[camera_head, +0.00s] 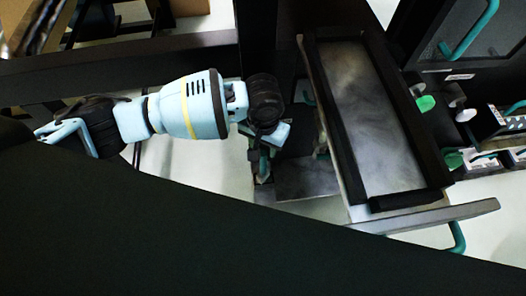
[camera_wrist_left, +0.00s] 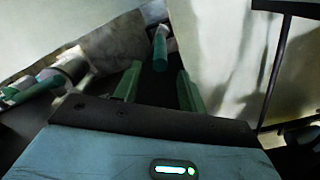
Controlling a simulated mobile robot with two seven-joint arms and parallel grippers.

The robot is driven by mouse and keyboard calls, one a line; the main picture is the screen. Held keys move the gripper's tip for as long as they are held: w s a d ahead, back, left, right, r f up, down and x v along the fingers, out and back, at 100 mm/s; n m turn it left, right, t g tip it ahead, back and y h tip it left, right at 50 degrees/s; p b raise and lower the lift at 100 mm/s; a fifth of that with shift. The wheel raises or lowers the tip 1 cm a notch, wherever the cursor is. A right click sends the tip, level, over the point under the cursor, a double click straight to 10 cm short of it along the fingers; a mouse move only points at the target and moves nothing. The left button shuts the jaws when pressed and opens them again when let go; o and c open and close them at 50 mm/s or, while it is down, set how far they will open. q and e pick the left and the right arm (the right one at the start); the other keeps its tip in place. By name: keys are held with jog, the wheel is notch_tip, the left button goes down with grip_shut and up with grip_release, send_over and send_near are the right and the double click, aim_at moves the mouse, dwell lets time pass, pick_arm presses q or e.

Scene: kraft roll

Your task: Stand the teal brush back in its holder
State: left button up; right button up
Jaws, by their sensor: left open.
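In the left wrist view a teal rod (camera_wrist_left: 160,50), which looks like the brush's handle, stands just beyond and between my green fingertips. A pale piece shows behind it; I cannot tell whether that is the holder. My left gripper (camera_wrist_left: 158,88) is open, with a gap between its fingers and nothing clearly held. In the head view my left gripper (camera_head: 263,168) points down left of a black-framed tray. The brush and its holder cannot be made out clearly there. My right gripper is not in view.
The black-framed tray (camera_head: 429,195) with a grey inside lies right of my left arm. A teal handle (camera_head: 457,237) sits at its near end. A dark cabinet with another teal handle (camera_head: 470,32) is at upper right. A large dark surface (camera_head: 200,240) covers the foreground.

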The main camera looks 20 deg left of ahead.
pick_arm(q)
notch_tip(320, 180, up, 4)
jog(key=shift+r+p, duration=0.2)
jog(key=shift+p, duration=0.15)
jog(key=shift+r, duration=0.55)
jog(key=s+d+f+t+h, duration=0.2)
jog(key=s+d+f+h, duration=0.5)
jog(key=s+d+f, duration=0.35)
jog(key=s+a+f+t+y, duration=0.2)
jog(key=s+a+f, duration=0.1)
jog(key=s+a, duration=0.7)
jog(key=s+a+f+t+y, duration=0.2)
jog(key=s+a+f+y, duration=0.1)
jog(key=s+a, duration=0.7)
jog(key=s+f, duration=0.1)
jog(key=s, duration=0.2)
jog(key=shift+s+a+f+t, duration=0.25)
jog(key=shift+t, duration=0.15)
